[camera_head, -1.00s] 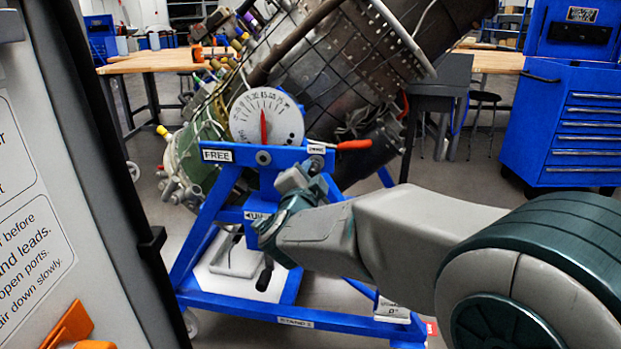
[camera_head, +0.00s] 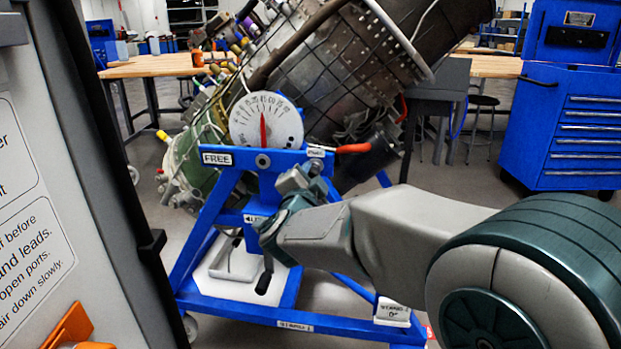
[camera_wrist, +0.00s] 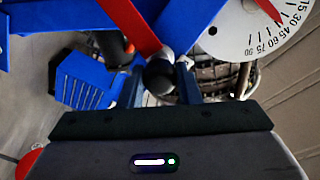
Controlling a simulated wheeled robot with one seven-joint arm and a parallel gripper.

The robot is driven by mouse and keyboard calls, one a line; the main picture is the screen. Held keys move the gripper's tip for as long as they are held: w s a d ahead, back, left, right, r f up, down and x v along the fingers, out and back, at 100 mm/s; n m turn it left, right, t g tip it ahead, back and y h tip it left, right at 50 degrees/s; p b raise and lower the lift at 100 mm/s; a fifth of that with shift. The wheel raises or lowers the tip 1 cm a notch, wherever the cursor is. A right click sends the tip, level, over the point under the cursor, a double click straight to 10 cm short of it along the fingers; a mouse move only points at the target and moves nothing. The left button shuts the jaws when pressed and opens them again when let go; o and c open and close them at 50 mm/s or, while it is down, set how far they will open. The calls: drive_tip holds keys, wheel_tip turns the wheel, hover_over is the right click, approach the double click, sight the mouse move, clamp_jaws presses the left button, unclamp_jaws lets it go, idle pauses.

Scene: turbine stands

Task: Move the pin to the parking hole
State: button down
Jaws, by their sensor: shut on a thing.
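My gripper (camera_wrist: 157,82) is at the front of the blue turbine stand (camera_head: 225,205), below its dial. In the wrist view its two fingers stand on either side of a dark, round-ended piece, which looks like the head of the pin (camera_wrist: 158,76). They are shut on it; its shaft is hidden. A red handle (camera_head: 353,148) sticks out to the right at the stand's top bar, and in the wrist view a red bar (camera_wrist: 128,22) ends close to the pin. The parking hole cannot be made out. In the head view my wrist hides the pin.
The white dial (camera_head: 265,120) with a red needle stands above the bar, beside a FREE label (camera_head: 217,159). The turbine (camera_head: 335,65) lies tilted behind. A grey panel (camera_head: 45,200) stands close on the left. A blue tool cabinet (camera_head: 580,130) is at the right.

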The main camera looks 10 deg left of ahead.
drive_tip(key=shift+w+d+r, duration=0.1)
drive_tip(key=shift+w+r, duration=0.2)
drive_tip(key=shift+r, duration=0.05)
drive_tip(key=c, duration=1.4)
unclamp_jaws()
drive_tip(key=o, duration=0.4)
drive_tip(key=shift+w+f, duration=0.2)
drive_tip(key=shift+w, duration=0.05)
drive_tip(key=shift+o, duration=0.9)
drive_tip(key=shift+s+f, duration=0.1)
drive_tip(key=shift+s, duration=0.1)
drive_tip(key=s, duration=0.7)
drive_tip(key=shift+d, duration=0.15)
